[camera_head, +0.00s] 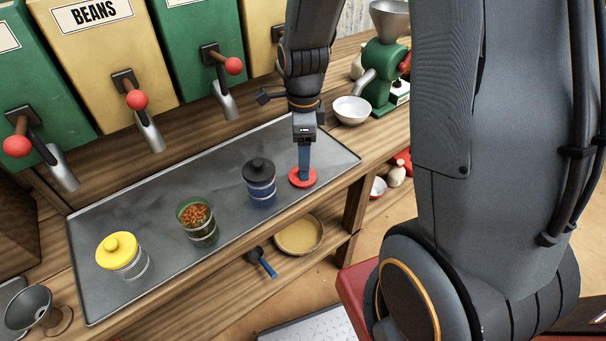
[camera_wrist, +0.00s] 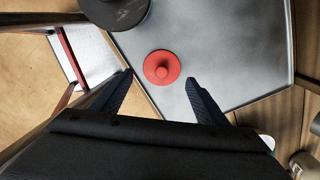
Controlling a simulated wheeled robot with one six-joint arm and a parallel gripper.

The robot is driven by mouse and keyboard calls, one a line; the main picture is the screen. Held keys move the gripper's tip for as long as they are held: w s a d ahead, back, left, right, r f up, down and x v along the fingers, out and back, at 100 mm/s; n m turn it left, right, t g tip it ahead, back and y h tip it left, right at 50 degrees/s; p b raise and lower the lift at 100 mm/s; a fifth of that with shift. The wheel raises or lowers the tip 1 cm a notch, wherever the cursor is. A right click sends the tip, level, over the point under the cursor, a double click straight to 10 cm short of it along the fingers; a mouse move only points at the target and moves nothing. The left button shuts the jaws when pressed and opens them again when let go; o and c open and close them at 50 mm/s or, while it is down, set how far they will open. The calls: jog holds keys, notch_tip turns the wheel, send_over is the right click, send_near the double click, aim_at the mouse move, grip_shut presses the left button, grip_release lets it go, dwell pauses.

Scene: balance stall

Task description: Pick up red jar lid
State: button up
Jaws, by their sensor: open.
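The red jar lid (camera_head: 302,178) lies flat on the metal tray (camera_head: 164,201), near the tray's right end. In the wrist view the red jar lid (camera_wrist: 162,67) shows its round knob pointing up at the camera. My gripper (camera_head: 304,172) points down over the lid, and its finger hides part of the lid in the head view. In the wrist view my gripper (camera_wrist: 160,76) is open and empty, with one finger on each side of the lid's line. I cannot tell the exact height of the fingertips above the tray.
A jar with a black lid (camera_head: 259,183) stands just left of the red lid. An open green-rimmed jar (camera_head: 197,221) and a yellow-lidded jar (camera_head: 121,256) stand farther left. A white bowl (camera_head: 351,110) and a green grinder (camera_head: 384,72) stand behind right. Dispenser spouts (camera_head: 225,101) overhang the back.

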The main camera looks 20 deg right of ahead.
jog(key=shift+w+f+p, duration=0.15)
jog(key=shift+f+p, duration=0.45)
jog(key=shift+f, duration=1.85)
jog(key=c, duration=0.8)
jog(key=shift+r, duration=0.1)
